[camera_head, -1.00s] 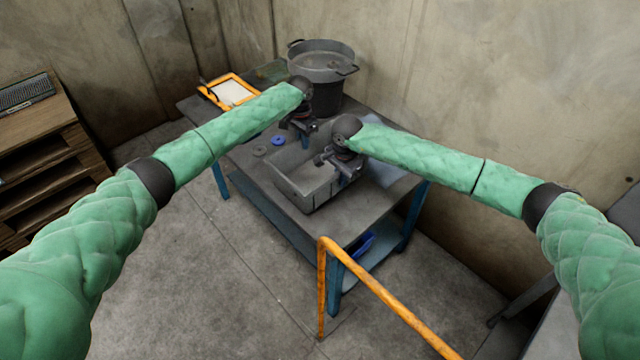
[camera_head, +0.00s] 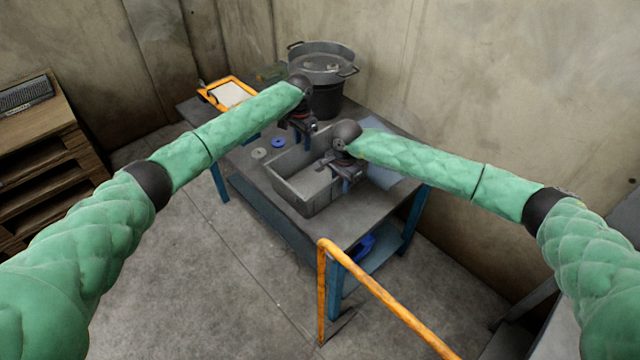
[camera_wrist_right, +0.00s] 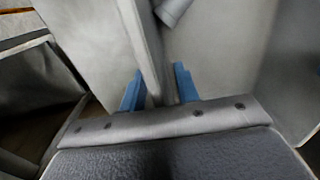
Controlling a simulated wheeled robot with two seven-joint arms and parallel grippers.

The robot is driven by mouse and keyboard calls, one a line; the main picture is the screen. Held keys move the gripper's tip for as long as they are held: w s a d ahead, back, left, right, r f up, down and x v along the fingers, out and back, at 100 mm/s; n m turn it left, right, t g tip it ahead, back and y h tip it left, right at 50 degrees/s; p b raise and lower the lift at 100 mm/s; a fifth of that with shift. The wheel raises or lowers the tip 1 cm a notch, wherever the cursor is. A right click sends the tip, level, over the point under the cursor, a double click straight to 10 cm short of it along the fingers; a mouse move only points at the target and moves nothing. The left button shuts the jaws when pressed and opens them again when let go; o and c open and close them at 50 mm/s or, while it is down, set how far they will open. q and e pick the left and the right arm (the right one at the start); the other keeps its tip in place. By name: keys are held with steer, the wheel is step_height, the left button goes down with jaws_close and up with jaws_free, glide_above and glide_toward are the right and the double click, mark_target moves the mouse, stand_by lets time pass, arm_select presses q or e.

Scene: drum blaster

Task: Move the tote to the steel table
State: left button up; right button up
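The grey open-topped tote (camera_head: 298,200) sits on a dark-topped table with blue legs (camera_head: 350,228). My right gripper (camera_head: 347,184) is at the tote's right wall, fingers pointing down. In the right wrist view its two blue fingertips (camera_wrist_right: 160,90) stand apart on either side of a grey upright wall (camera_wrist_right: 146,50), with a visible gap by the right finger. My left gripper (camera_head: 307,140) is at the far end of the tote, close to its far wall. Its fingers are small and partly hidden, so its opening and contact do not show.
A large grey pot (camera_head: 322,75) stands behind the left gripper. An orange-framed clipboard (camera_head: 230,93) and a blue ring (camera_head: 278,142) lie on the table. An orange rail (camera_head: 375,290) stands in front. A grey surface (camera_head: 560,325) shows at the lower right. Wooden shelving (camera_head: 45,150) is at left.

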steer(key=shift+r, duration=0.1)
arm_select(q)
step_height(320, 180, up, 10)
steer(key=shift+w+a, duration=0.2)
arm_select(e)
step_height(320, 180, up, 12)
steer(key=shift+s+d, duration=0.2)
steer(key=shift+d, duration=0.05)
arm_select(q)
steer(key=shift+a, duration=0.1)
arm_select(e)
steer(key=shift+a, duration=0.1)
stand_by(0.4)
